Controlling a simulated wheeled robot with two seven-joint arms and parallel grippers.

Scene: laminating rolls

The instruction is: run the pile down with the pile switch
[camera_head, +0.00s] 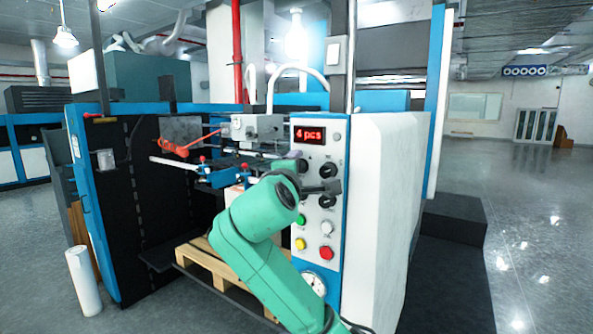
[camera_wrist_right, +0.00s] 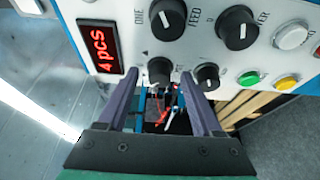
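The control panel (camera_head: 316,225) is white with a blue edge, and its red display (camera_head: 308,134) reads "4 pcs". The display also shows in the wrist view (camera_wrist_right: 101,47). Small black knobs (camera_wrist_right: 159,72) and (camera_wrist_right: 207,77) sit at the panel's lower edge in that view; their labels are partly hidden, so I cannot tell which is the pile switch. My right gripper (camera_wrist_right: 158,80) is open, its purple fingers apart and pointing at the panel. One small knob appears between the fingertips; contact cannot be told. My left gripper is not in view.
Larger black knobs (camera_wrist_right: 168,18) and (camera_wrist_right: 238,28) and white, green (camera_wrist_right: 286,82), yellow (camera_wrist_right: 250,79) and red buttons crowd the panel. A wooden pallet (camera_head: 208,268) lies low inside the machine. A white roll (camera_head: 84,282) stands on the floor at left.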

